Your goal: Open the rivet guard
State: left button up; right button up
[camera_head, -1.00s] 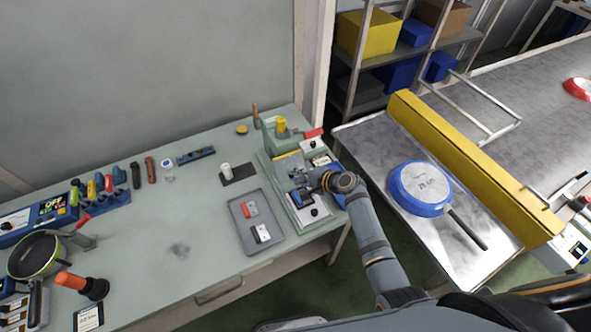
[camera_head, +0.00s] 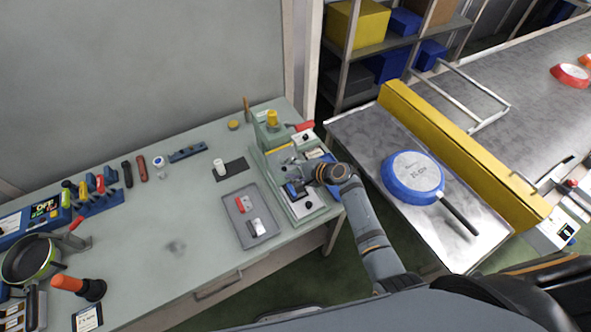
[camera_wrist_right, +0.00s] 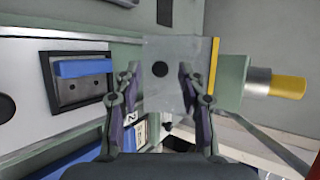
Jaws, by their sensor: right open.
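The green rivet press (camera_head: 268,130) with a yellow knob stands at the right end of the bench. Its guard looks like a clear plate (camera_wrist_right: 165,50) with a yellow edge in the right wrist view. The yellow edge also shows in the head view, left of my gripper. My right gripper (camera_head: 294,188) is over the press's front part. In the right wrist view its open fingers (camera_wrist_right: 158,82) stand either side of the plate's lower part; contact cannot be told. My left gripper is not in view.
A grey tray (camera_head: 239,235) with red and white parts lies left of the press. The middle of the bench is mostly clear.

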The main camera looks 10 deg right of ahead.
jog(key=v, duration=1.1)
jog(key=shift+s+d, duration=0.15)
jog(key=shift+s, duration=0.05)
